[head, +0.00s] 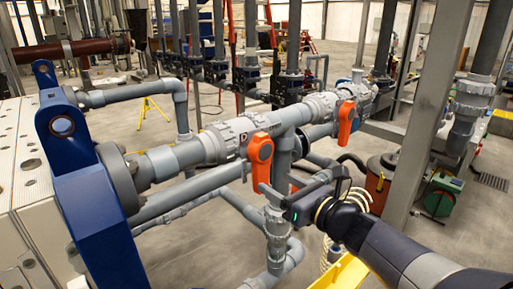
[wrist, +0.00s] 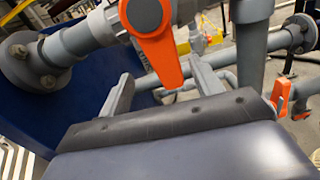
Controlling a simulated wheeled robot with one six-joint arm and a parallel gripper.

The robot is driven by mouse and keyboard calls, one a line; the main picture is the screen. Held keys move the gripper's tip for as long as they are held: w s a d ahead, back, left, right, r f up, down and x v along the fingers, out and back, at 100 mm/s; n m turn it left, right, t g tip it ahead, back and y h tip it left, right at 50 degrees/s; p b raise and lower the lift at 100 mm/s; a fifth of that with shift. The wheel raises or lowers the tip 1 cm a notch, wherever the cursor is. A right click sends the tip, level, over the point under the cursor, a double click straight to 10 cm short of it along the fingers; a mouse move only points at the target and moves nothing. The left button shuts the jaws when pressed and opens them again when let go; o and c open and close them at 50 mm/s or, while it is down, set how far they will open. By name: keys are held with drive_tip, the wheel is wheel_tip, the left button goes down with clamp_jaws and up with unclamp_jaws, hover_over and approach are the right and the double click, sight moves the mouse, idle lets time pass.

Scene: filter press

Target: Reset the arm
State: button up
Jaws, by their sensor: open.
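My gripper (head: 277,196) is at the centre right of the head view, on the arm that comes in from the lower right. In the wrist view its two fingers (wrist: 162,90) stand apart, with nothing held between them. An orange valve handle (head: 260,160) hangs from the grey pipe close to the gripper in the head view. In the wrist view the same handle (wrist: 156,45) hangs just beyond the fingers, in line with the gap. I cannot tell whether a finger touches it.
A second orange handle (head: 346,122) is farther right on the pipe. A blue plate (head: 82,185) stands at the left, and a grey post (head: 426,115) at the right. Grey pipes surround my gripper. A yellow rail (head: 341,274) lies below my arm.

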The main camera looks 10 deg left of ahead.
sight(269, 171)
drive_tip(key=shift+w+a, duration=0.1)
drive_tip(key=x, duration=0.6)
drive_tip(key=shift+w+a, duration=0.2)
drive_tip(key=shift+a, duration=0.1)
drive_tip(key=shift+w+f+n, duration=0.15)
drive_tip(key=shift+w+n, duration=0.15)
drive_tip(key=shift+n, duration=0.1)
drive_tip(key=shift+w+d+r+n+b, duration=0.1)
drive_tip(key=shift+w+d+n+b, duration=0.25)
drive_tip(key=shift+n, duration=0.4)
drive_tip(key=shift+w+d+r+n+b, duration=0.1)
drive_tip(key=shift+d+n+b, duration=0.1)
drive_tip(key=shift+n+b, duration=0.4)
